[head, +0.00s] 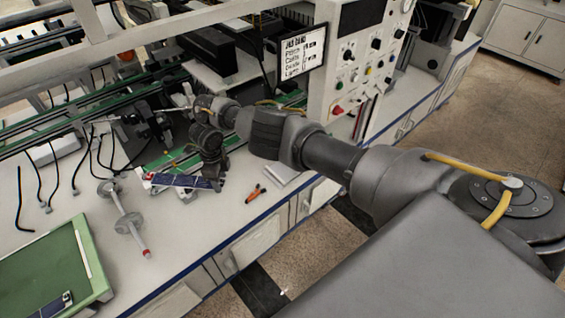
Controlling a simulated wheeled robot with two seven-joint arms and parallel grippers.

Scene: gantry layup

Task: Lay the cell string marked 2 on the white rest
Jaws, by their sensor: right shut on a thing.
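My right arm reaches in from the right, and its dark gripper (211,180) points down at the bench. It is shut on the right part of a dark blue cell string (178,181), a flat strip with pale edges. The string lies level at or just above the bench top; I cannot tell if it touches. Its number is too small to read. Another dark cell piece (52,306) lies in a green tray (92,262) at the lower left. I cannot tell for sure which pale object is the white rest. My left gripper is not in view.
A pale spindle with discs (128,222) lies left of the gripper. An orange-handled tool (255,193) and a flat grey-white block (284,177) lie to its right. Black cables and green rails run behind. A control panel (357,60) stands at the back.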

